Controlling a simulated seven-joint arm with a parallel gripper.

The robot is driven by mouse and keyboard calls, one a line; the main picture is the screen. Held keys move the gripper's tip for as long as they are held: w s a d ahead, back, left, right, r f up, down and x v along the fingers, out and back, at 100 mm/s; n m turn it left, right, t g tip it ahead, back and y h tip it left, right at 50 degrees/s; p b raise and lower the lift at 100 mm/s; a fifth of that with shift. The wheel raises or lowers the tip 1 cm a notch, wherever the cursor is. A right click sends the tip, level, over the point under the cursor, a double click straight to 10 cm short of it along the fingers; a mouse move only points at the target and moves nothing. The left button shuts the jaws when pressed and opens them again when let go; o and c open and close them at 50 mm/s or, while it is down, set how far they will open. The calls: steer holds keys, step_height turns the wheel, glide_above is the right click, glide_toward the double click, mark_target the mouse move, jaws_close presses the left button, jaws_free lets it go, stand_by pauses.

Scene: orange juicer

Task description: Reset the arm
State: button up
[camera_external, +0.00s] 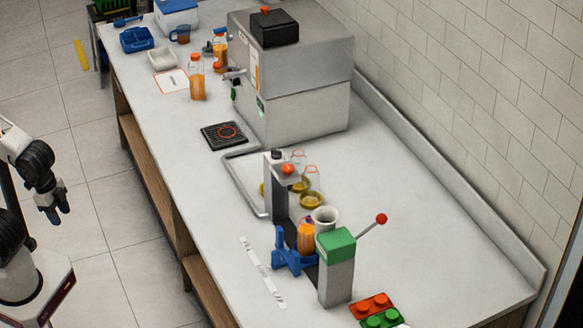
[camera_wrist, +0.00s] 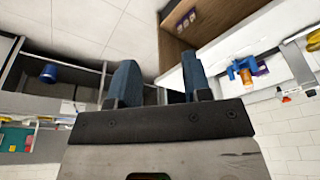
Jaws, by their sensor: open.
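My gripper (camera_external: 52,207) hangs at the left of the external view, over the floor and apart from the counter. Its dark blue fingers point down. In the wrist view my gripper (camera_wrist: 160,85) shows two blue fingers spread apart with nothing between them. It is open and empty. Part of my arm is cut off by the left edge of the external view.
The long white counter (camera_external: 385,190) carries a grey steel machine (camera_external: 300,110), orange bottles (camera_external: 197,78), and a juicer with a green top (camera_external: 336,245). A red lever knob (camera_external: 381,219) sticks out beside it. Clear floor (camera_external: 110,200) lies between my gripper and the counter.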

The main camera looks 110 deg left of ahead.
steer(key=shift+m, duration=0.3)
steer(key=s, duration=0.2)
steer(key=s+d, duration=0.1)
steer(key=shift+s+f, duration=0.4)
